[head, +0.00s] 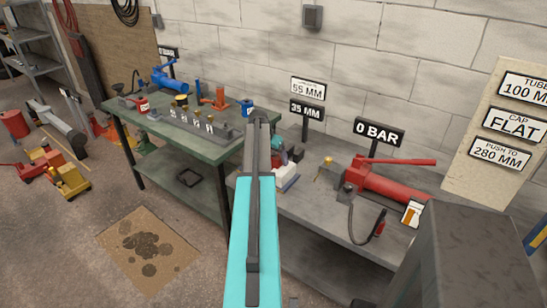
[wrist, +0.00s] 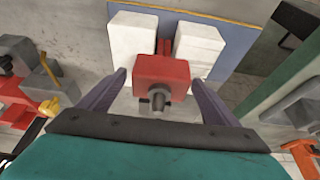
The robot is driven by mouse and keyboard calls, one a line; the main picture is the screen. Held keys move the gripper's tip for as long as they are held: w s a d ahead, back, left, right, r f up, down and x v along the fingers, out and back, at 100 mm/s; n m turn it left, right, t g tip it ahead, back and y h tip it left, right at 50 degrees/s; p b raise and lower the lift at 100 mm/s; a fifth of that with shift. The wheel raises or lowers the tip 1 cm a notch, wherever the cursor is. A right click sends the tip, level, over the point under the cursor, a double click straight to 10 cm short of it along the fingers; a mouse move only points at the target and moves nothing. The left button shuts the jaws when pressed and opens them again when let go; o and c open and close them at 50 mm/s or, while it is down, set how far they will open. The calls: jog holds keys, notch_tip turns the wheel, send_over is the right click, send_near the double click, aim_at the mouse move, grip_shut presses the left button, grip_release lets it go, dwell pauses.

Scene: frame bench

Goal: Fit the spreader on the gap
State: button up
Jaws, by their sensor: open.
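In the wrist view, a red block-shaped tool, which looks like the spreader (wrist: 160,70), has a grey round end facing me. Its narrow red far part reaches between two pale blocks, the left block (wrist: 132,40) and the right block (wrist: 198,48), where the gap is. How deep it sits there I cannot tell. My gripper (wrist: 160,78) is open, with one dark finger on each side of the red body; contact is not clear. In the head view the pale blocks (head: 287,178) show on the grey bench, partly hidden by my arm.
The grey bench (head: 325,215) also holds a red hand pump (head: 385,185) beside a "0 BAR" sign (head: 378,133). A green bench (head: 205,148) at left carries a blue pump (head: 170,78), an orange tool (head: 217,98) and several small fittings. Yellow and red equipment stands on the floor at far left.

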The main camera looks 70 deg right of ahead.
jog(key=b+v, duration=0.2)
jog(key=v, duration=1.1)
jog(key=shift+a+r, duration=0.15)
jog(key=shift+r, duration=0.2)
dwell(0.9)
